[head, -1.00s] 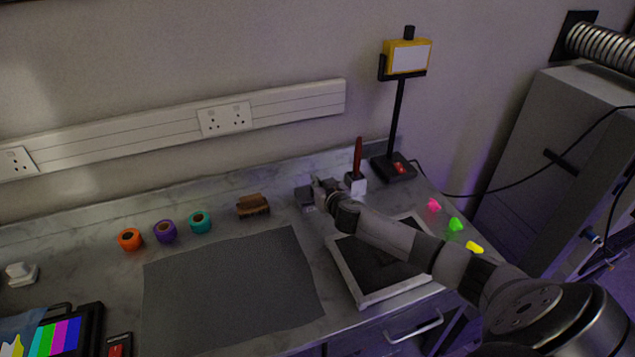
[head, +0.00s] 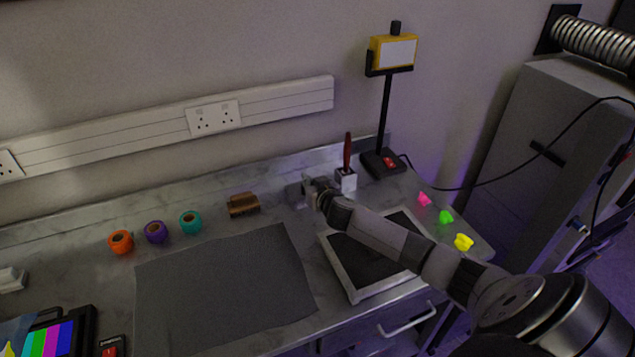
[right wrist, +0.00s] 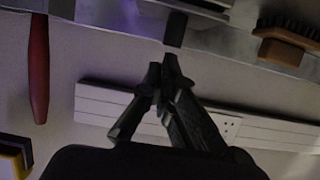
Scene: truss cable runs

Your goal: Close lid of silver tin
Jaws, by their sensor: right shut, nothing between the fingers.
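A small grey box, which I take for the silver tin (head: 294,196), stands at the back of the bench, left of the holder with a red handle. My right gripper (head: 308,182) is at its right side and hides part of it. The tin is small and dim, so I cannot tell the lid's angle or whether the gripper touches it. In the right wrist view the right gripper's fingertips (right wrist: 165,60) are together with nothing between them. A dark block (right wrist: 175,28) shows just beyond them; I cannot tell if it is part of the tin. My left gripper is not in view.
A brush (head: 243,204) lies left of the tin. The red handle (head: 347,151) stands in a pale holder (head: 346,181) close to its right, near a lamp-like stand (head: 384,115). A framed dark panel (head: 350,292) lies under my right arm. The grey mat (head: 225,290) is bare.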

